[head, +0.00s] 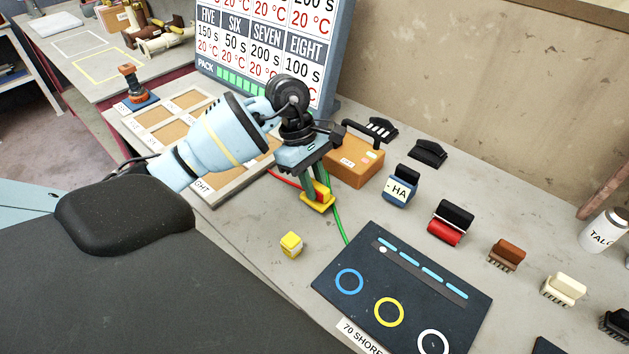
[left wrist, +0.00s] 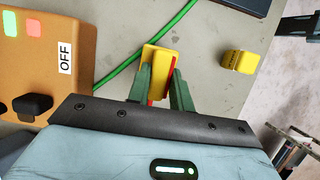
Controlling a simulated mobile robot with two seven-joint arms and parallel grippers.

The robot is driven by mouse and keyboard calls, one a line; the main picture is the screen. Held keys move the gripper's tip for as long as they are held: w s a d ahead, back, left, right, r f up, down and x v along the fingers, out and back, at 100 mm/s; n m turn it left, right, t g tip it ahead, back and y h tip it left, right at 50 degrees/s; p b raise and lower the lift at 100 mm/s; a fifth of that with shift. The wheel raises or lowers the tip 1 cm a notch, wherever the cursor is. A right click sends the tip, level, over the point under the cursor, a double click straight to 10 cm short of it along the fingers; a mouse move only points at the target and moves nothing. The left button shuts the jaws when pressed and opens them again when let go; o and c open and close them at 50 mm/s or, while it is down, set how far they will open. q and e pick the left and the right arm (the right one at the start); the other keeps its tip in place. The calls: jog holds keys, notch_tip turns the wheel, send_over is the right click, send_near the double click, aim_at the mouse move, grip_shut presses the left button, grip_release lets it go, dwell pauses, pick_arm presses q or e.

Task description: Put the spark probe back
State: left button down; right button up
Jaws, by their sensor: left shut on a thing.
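My left gripper (head: 316,200) is shut on a yellow piece with a red part (head: 318,190), which I take to be the spark probe. The piece also shows between the green fingers in the left wrist view (left wrist: 155,58). It is held over the grey bench, beside the orange-brown box (head: 356,163); the gap below it is hard to judge. That box shows an OFF label in the left wrist view (left wrist: 64,56). A red cable (head: 283,180) and a green cable (head: 336,224) run near the probe. My right gripper is not in view.
A small yellow block (head: 291,244) stands on the bench. A dark mat with coloured rings (head: 346,305) lies at the front. Several small brushes and blocks, including a red one (head: 446,235), line the right. A compartment tray (head: 232,180) lies behind my arm.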

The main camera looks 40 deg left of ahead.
pick_arm(q)
jog(key=c, duration=1.2)
grip_release()
jog(key=shift+f, duration=0.1)
jog(key=shift+c, duration=0.2)
jog(key=shift+r, duration=0.3)
jog(key=v, duration=1.1)
jog(key=shift+a+r, duration=0.15)
jog(key=shift+r, duration=0.2)
